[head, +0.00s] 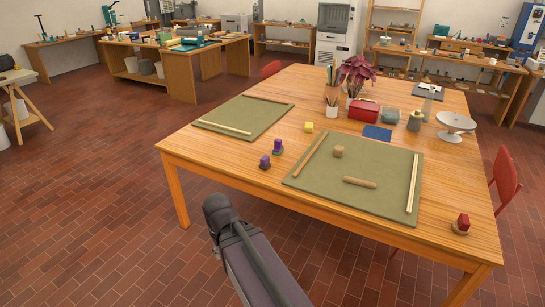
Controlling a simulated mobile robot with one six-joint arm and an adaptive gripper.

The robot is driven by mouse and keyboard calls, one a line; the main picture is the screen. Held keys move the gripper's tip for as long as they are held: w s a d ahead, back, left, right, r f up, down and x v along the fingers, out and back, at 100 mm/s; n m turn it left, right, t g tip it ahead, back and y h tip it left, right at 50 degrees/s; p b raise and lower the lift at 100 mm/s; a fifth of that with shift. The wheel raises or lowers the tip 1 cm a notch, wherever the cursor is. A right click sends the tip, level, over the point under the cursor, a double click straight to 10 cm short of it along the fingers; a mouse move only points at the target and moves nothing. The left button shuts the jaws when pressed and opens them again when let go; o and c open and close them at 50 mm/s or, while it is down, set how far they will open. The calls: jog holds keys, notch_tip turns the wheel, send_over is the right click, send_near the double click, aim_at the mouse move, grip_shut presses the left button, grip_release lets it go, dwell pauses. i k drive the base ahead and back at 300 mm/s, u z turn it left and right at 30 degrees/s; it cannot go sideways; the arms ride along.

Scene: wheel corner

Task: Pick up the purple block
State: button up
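Two small purple blocks stand near the left front part of the large wooden table. One purple block (265,161) is close to the table's front-left edge. The other purple block (278,147) is just behind it and to its right. Both lie left of the near green mat, and each seems to have a darker or differently coloured part, too small to make out. My dark arm rises from the bottom of the head view, in front of the table and apart from the blocks. My gripper's fingers do not show.
The wooden table (225,155) bears a near green mat (330,185) with wooden strips, a roller and a small block. A yellow block (309,127), a red box (363,110), a white turntable (456,122) and a red block (463,221) also stand there. Brick floor is free at left.

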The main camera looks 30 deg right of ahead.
aim_at(264, 165)
jog(key=z, duration=0.65)
jog(key=i, duration=0.95)
jog(key=z, duration=0.6)
